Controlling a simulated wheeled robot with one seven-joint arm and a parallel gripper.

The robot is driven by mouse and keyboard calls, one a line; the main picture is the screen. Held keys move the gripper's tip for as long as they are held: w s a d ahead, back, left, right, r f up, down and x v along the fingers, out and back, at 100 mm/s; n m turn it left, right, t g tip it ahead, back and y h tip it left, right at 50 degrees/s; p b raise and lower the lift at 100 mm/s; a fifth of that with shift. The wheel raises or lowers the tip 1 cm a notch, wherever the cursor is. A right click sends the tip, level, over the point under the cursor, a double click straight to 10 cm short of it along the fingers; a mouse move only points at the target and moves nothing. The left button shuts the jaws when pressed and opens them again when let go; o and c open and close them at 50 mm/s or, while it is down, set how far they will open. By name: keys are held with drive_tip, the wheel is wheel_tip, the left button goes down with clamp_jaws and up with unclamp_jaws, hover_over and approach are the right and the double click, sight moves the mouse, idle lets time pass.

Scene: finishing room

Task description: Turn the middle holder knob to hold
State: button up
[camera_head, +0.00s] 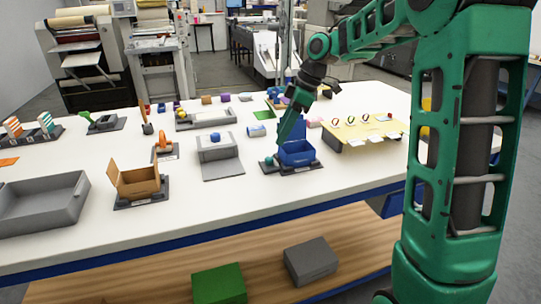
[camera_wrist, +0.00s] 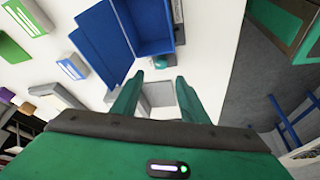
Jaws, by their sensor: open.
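No part is plainly marked as the middle holder knob. A yellow board (camera_head: 340,132) with a row of small coloured rings stands right of centre in the head view, with white labels along its front. A grey fixture (camera_head: 222,165) with a blue knob-like piece (camera_head: 215,137) on top stands left of my gripper. My gripper (camera_head: 281,141) is low over the table beside an open blue box (camera_head: 297,152). In the wrist view my gripper (camera_wrist: 158,80) is open, its two green fingers apart with nothing held. A small teal piece (camera_wrist: 160,62) shows by the blue box (camera_wrist: 151,25).
An open cardboard-coloured box (camera_head: 138,184) and a grey tray (camera_head: 42,208) stand on the white table at left. An orange-handled piece (camera_head: 165,143) stands behind. A green box (camera_head: 219,284) and a grey box (camera_head: 311,262) are on the lower shelf. Bare tabletop lies along the front.

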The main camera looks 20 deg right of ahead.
sight(269, 158)
drive_tip(key=x, duration=0.9)
clamp_jaws()
